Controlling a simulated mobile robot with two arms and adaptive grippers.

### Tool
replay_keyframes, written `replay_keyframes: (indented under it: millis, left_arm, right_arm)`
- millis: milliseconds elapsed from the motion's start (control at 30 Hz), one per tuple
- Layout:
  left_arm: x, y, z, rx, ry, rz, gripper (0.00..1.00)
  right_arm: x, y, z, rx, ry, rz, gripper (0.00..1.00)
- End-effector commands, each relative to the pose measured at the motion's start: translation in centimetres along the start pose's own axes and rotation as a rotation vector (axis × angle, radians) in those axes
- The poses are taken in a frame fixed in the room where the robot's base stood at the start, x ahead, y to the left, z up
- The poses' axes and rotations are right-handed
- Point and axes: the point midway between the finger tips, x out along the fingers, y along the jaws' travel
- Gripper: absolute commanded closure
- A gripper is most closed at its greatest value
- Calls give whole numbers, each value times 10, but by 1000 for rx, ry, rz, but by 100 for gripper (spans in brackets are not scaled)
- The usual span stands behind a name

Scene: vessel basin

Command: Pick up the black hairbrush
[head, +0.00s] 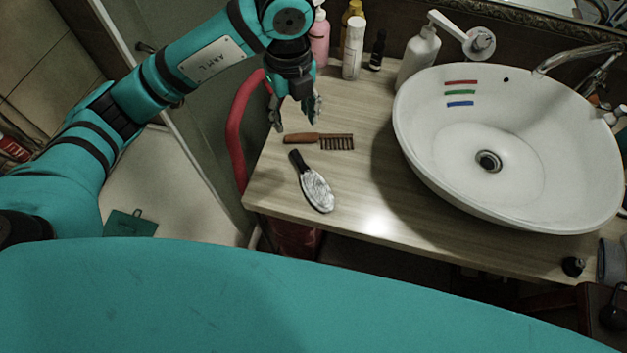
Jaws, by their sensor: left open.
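The hairbrush (314,187) lies on the wooden counter near its front left part. It has a short black handle pointing up-left and an oval head that looks silvery grey from above. A brown comb (320,140) lies just behind it, with its teeth to the right. My left gripper (296,122) points down above the counter, just behind the comb's handle. Its fingers are spread and nothing shows between them. It is apart from the hairbrush. My right gripper is not in the view.
A white vessel basin (418,150) with a faucet (582,56) takes up the right of the counter (375,200). Several bottles, including a white pump bottle (419,55) and a pink one (319,40), stand along the back. A red curved chair-like part (236,130) is at the left edge.

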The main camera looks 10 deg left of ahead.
Motion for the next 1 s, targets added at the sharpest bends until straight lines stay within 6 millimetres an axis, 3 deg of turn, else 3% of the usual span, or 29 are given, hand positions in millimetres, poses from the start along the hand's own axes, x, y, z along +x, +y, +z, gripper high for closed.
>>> replay_keyframes:
  millis: [500,767,1000]
  left_arm:
    - [101,0,-2,4,8,4,52]
    - [120,-2,-2,4,8,2,52]
    - [154,-8,2,4,9,2,52]
  right_arm:
    - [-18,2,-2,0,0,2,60]
    - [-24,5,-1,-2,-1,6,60]
    - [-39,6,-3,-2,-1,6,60]
